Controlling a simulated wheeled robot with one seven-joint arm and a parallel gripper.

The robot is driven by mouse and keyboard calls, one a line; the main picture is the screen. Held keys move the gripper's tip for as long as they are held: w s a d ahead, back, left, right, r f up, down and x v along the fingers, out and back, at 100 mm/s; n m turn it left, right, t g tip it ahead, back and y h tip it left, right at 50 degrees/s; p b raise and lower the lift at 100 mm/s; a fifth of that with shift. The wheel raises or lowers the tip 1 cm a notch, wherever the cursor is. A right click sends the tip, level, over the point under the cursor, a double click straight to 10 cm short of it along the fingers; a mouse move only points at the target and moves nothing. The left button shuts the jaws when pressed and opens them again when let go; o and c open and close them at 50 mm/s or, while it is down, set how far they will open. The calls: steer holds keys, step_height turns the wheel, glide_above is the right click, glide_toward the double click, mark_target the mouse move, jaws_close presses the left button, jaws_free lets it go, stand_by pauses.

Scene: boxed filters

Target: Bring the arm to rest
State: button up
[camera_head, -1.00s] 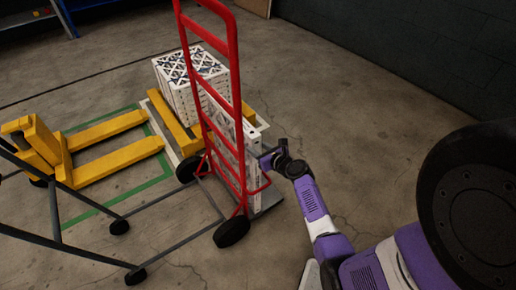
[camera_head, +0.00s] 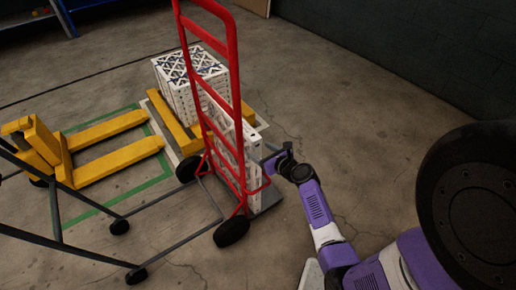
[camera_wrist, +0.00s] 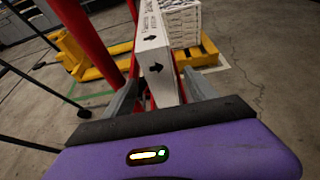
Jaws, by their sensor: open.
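My gripper (camera_head: 267,158) is at the right side of the red hand truck (camera_head: 233,75), at the end of my purple arm. In the wrist view my gripper (camera_wrist: 160,98) has its two grey fingers apart. The narrow edge of a white boxed filter (camera_wrist: 153,50), printed with black arrows, shows just beyond and between them. I cannot tell whether the fingers touch the box. In the head view this white box (camera_head: 253,150) stands upright on the hand truck's plate, partly hidden behind the red frame.
A white crate-like stack (camera_head: 190,80) stands on a yellow pallet frame (camera_head: 172,122) behind the hand truck. A yellow pallet jack (camera_head: 115,160) is at the left, with a dark-framed cart (camera_head: 60,240) in front. The floor to the right is clear up to the dark wall.

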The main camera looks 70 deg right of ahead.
steer(key=v, duration=0.5)
steer(key=shift+r+p, duration=0.1)
steer(key=shift+p, duration=0.3)
